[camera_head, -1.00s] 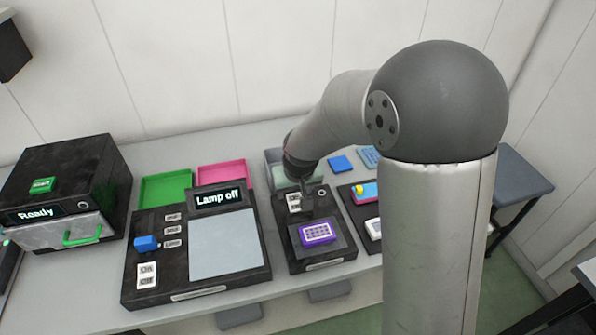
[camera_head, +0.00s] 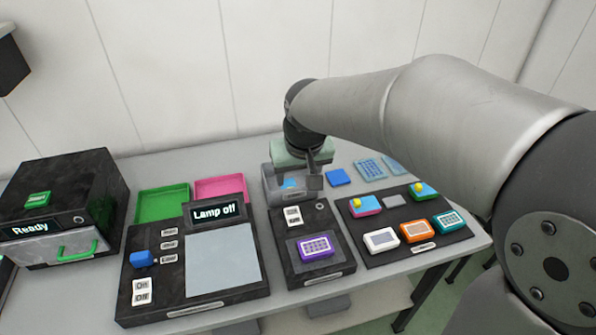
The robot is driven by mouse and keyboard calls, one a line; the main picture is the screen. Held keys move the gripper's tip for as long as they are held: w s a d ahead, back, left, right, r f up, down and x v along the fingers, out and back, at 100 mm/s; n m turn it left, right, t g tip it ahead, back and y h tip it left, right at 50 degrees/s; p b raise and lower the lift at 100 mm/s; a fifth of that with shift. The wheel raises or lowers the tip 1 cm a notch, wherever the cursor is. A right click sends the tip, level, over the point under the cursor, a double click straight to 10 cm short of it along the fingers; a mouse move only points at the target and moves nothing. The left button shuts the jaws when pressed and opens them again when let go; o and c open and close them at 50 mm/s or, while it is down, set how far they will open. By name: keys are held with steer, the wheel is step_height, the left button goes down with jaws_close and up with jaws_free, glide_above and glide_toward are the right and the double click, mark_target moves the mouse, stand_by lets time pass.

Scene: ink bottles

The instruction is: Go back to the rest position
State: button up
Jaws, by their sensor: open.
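My gripper (camera_head: 314,182) is at the end of my arm, above the back part of the bench (camera_head: 375,277). It hangs in front of a grey tray (camera_head: 284,192), behind the small black device (camera_head: 316,250) that carries a purple block (camera_head: 316,247). It is open, and I see nothing held in it. The gripper and wrist partly hide the grey tray, and a bit of blue shows inside that tray.
A black "Lamp off" panel (camera_head: 168,304) and a "Ready" box (camera_head: 98,190) stand left. Green (camera_head: 163,201) and pink (camera_head: 219,188) trays lie behind. A black board (camera_head: 440,240) with several coloured blocks lies right. A blue square (camera_head: 338,176) lies near the gripper.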

steer(key=s+d+f+m+g, duration=0.1)
steer(key=s+d+f, duration=0.2)
steer(key=s+d, duration=0.3)
steer(key=s+d+f+m+g, duration=0.1)
steer(key=s+d+f, duration=0.3)
steer(key=s, duration=1)
steer(key=shift+d+g+h, duration=0.4)
steer(key=shift+d+g, duration=0.2)
steer(key=shift+d, duration=0.6)
